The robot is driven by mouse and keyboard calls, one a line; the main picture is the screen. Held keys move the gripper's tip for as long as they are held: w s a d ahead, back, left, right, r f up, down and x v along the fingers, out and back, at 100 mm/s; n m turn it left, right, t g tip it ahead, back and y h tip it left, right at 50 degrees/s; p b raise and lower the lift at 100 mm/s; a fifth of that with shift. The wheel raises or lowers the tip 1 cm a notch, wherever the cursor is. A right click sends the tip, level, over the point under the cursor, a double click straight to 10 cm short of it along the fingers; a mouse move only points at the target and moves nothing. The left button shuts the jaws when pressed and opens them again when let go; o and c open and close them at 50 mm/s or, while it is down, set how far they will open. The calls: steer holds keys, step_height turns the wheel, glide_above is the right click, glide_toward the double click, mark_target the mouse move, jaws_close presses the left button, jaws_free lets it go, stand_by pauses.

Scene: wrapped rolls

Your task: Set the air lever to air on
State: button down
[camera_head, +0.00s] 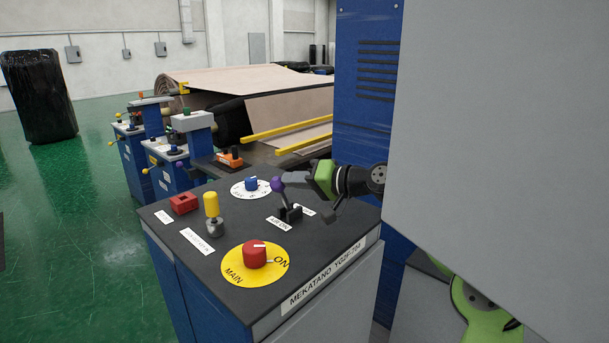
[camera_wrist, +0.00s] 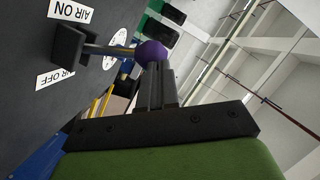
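The air lever is a thin metal stem with a purple ball (camera_head: 277,184) on a black base (camera_head: 291,214), on the dark panel top. In the head view it leans up and left. In the wrist view its ball (camera_wrist: 151,51) is at the fingertips, and the stem stands out between the AIR ON label (camera_wrist: 72,10) and the partly hidden AIR OFF label (camera_wrist: 55,78). I cannot tell clearly which label it leans toward. My gripper (camera_head: 287,180) has its fingers (camera_wrist: 157,78) close together, with tips at the ball. The ball appears beyond the tips, not between them; contact is unclear.
The panel (camera_head: 177,226) also carries a red MAIN knob (camera_head: 254,254), a yellow-topped lever (camera_head: 212,212), a red switch (camera_head: 183,204) and a blue dial (camera_head: 251,184). A tall grey cabinet face (camera_head: 490,130) stands close at right. Green floor lies open at left.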

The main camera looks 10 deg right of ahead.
steer(key=shift+s+a+f+n+h+b, duration=0.35)
steer(key=shift+s+a+f+n+b, duration=0.25)
steer(key=shift+b, duration=0.4)
steer(key=shift+s+a+f+n+h+b, duration=0.3)
steer(key=shift+a+f+n+h+b, duration=0.15)
steer(key=shift+a+n+b, duration=0.45)
steer(key=shift+s+a+f+n+h+b, duration=0.3)
steer(key=shift+s+a+f+n+b, duration=0.3)
steer(key=shift+b, duration=0.5)
steer(key=shift+w+r, duration=0.1)
steer(key=shift+w, duration=0.05)
steer(key=shift+d+t, duration=0.15)
steer(key=shift+t, duration=0.15)
steer(key=s+d+b, duration=0.4)
steer(key=s+d, duration=0.4)
steer(key=s, duration=0.2)
steer(key=shift+r, duration=0.3)
steer(key=shift+d, duration=0.15)
